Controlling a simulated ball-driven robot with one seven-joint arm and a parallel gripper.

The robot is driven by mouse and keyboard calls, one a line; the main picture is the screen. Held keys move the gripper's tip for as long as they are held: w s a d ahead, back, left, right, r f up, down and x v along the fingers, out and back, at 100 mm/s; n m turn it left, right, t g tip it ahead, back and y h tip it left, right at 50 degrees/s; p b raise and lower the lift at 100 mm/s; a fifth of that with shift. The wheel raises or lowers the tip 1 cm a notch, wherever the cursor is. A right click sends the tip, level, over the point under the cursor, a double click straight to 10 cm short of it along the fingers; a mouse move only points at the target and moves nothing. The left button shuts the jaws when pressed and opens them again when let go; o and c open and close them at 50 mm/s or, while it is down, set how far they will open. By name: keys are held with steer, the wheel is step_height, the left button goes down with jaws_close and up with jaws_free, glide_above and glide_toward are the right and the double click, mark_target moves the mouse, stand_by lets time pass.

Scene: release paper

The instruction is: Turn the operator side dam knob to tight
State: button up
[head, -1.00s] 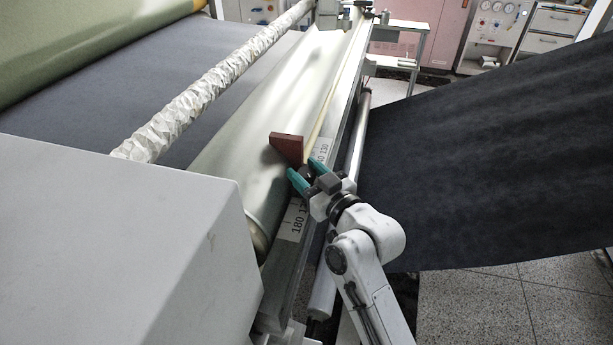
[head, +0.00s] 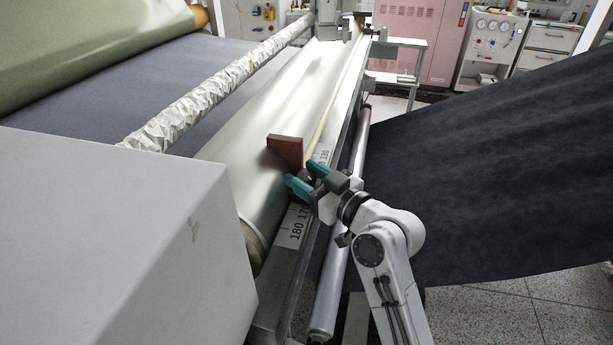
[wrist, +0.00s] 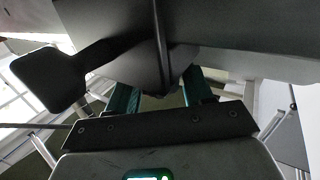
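The reddish-brown side dam (head: 286,152) stands on the pale roller at its near end. My gripper (head: 306,178) is just in front of and below it, with teal fingers spread apart. A small grey part, seemingly the dam's knob (head: 309,177), shows between the fingertips, partly hidden by them. In the wrist view my fingers (wrist: 158,95) are apart, on either side of a dark rounded piece under a dark body. A dark paddle-shaped part (wrist: 45,80) sticks out to the left there. I cannot tell whether the fingers touch the knob.
A scale strip with printed numbers (head: 297,228) runs along the metal rail under my gripper. A large grey housing (head: 120,240) stands at the left. A dark sheet (head: 480,170) slopes across the right. A thin roller (head: 335,275) lies below the rail.

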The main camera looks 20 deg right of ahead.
steer(key=shift+s, duration=0.1)
steer(key=b+v, duration=0.1)
steer(key=v, duration=0.9)
steer(key=shift+s+d, duration=0.15)
steer(key=shift+s, duration=0.15)
steer(key=s+f+m+g+h+p, duration=0.1)
steer(key=s+f+g+h+p, duration=0.1)
steer(key=s+f+g, duration=0.35)
steer(key=s+f+m+g+h+p, duration=0.1)
steer(key=s+f+g, duration=0.2)
steer(key=s+f, duration=0.55)
steer(key=s+d+f+m+g+h+p, duration=0.1)
steer(key=s+d+f+g+h, duration=0.1)
steer(key=s, duration=0.5)
steer(key=s+d+f+m+g+h+p, duration=0.1)
steer(key=s+d+f+m+g+h, duration=0.1)
steer(key=s+f+g, duration=0.3)
steer(key=s+f, duration=0.1)
steer(key=s, duration=0.2)
steer(key=shift+d+m+p, duration=0.2)
steer(key=shift+m+p, duration=0.1)
